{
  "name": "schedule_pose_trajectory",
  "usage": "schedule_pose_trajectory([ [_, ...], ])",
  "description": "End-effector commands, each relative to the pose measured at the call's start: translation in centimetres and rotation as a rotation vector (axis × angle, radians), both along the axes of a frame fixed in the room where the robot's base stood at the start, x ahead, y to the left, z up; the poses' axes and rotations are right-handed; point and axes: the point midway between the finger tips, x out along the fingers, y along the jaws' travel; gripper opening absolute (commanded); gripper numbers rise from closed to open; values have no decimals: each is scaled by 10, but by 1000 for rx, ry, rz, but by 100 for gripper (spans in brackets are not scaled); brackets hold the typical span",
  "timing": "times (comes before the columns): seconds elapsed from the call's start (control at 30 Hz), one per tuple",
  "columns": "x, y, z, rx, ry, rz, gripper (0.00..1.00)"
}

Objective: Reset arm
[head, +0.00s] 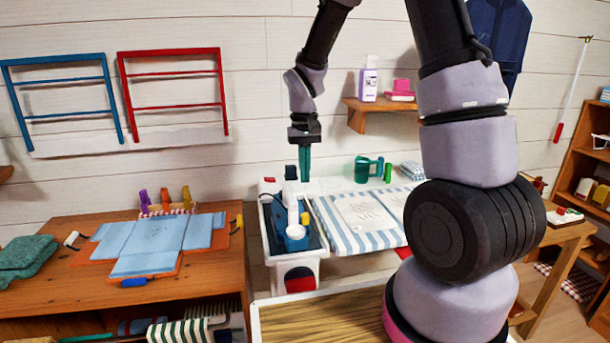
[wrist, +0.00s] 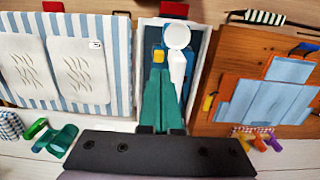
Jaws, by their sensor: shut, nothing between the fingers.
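My gripper (head: 304,163) points straight down in the head view, with its teal fingers shut and nothing between them. It hangs above the back of a narrow white-rimmed tray (head: 266,238). In the wrist view the closed teal fingers (wrist: 163,100) reach over the same tray. A white and blue object (head: 293,218) lies in the tray below and in front of the fingers, apart from them in the head view. My arm arches from the right foreground up past the top edge of the picture and down to the gripper.
A striped mat (head: 335,238) with pale cloths lies right of the tray; a green mug (head: 362,170) stands behind it. Left is a wooden table (head: 50,275) with a folded blue garment (head: 150,240). A wall shelf (head: 357,112) holds a bottle (head: 369,80). Air around the gripper is clear.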

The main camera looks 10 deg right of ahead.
Motion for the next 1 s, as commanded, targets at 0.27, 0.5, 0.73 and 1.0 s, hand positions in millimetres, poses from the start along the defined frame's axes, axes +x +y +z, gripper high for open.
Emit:
schedule_pose_trajectory([
  [0.27,-8,-13,45,25,-77,-46,0],
  [0.5,-47,-42,134,91,-251,-156,0],
  [0.73,-101,-64,198,166,-423,-252,0],
  [1.0,-161,-79,238,248,-594,-335,0],
])
